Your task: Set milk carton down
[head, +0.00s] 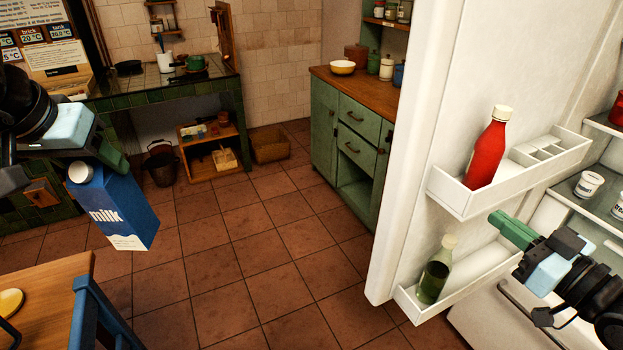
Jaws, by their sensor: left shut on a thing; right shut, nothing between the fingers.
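A blue milk carton (118,211) with a white cap and a white lower band hangs tilted in the air at the left of the head view. My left gripper (108,160) is shut on the carton near its top. The carton is above the tiled floor, beyond the wooden table's corner. My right gripper (512,230) is shut and empty at the right, in front of the open fridge door, near its lower shelf.
A wooden table (40,290) with a yellow item and a blue chair (90,310) stand at the lower left. The open fridge door (418,150) holds a red bottle (487,150) and a green bottle (435,275). The tiled floor (240,240) in the middle is clear.

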